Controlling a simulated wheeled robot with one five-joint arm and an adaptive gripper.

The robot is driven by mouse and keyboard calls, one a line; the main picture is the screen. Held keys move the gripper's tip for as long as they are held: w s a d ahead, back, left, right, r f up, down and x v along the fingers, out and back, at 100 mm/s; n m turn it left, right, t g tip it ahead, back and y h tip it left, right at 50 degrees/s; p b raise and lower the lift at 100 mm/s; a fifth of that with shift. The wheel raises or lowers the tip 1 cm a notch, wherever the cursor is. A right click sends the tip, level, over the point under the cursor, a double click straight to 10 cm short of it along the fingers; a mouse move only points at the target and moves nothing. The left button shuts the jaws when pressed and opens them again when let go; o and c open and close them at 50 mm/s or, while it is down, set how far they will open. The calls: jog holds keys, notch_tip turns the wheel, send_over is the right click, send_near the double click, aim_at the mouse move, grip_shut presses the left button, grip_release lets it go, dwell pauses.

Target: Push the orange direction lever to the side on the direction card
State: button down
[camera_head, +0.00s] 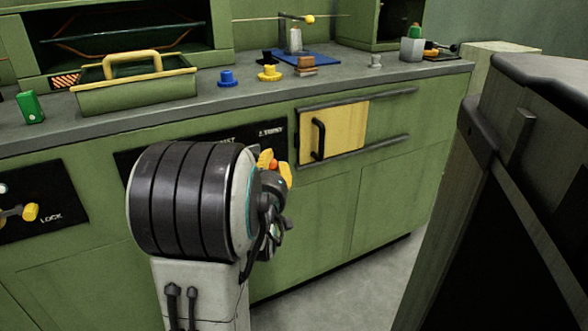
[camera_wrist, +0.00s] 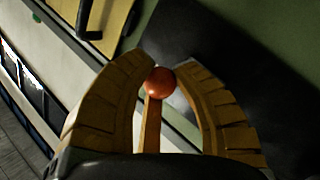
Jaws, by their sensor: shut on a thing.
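The orange direction lever has a round orange-red knob (camera_wrist: 160,81) on a yellow-brown stem, seen between my fingers in the wrist view. My gripper (camera_wrist: 157,75) has curved yellow fingers, closed around the lever on both sides. In the head view, a little of the orange knob (camera_head: 274,165) shows between the yellow fingers (camera_head: 277,168). The dark direction card (camera_head: 272,130) is on the green cabinet front behind my arm. My arm hides most of it, and only parts of its white lettering show.
A yellow sliding panel (camera_head: 345,131) with a black handle sits between rails at right. A black panel marked LOCK (camera_head: 50,218) with a yellow knob is at left. The grey counter (camera_head: 215,98) holds a green tray (camera_head: 135,92). A dark cabinet (camera_head: 510,180) stands at right; floor is open between.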

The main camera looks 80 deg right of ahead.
jog(key=shift+d+r, duration=0.1)
jog(key=shift+r, duration=0.05)
jog(key=c, duration=0.9)
grip_release()
jog(key=shift+c, duration=0.2)
jog(key=shift+r, duration=4.95)
jog(key=shift+o, duration=0.2)
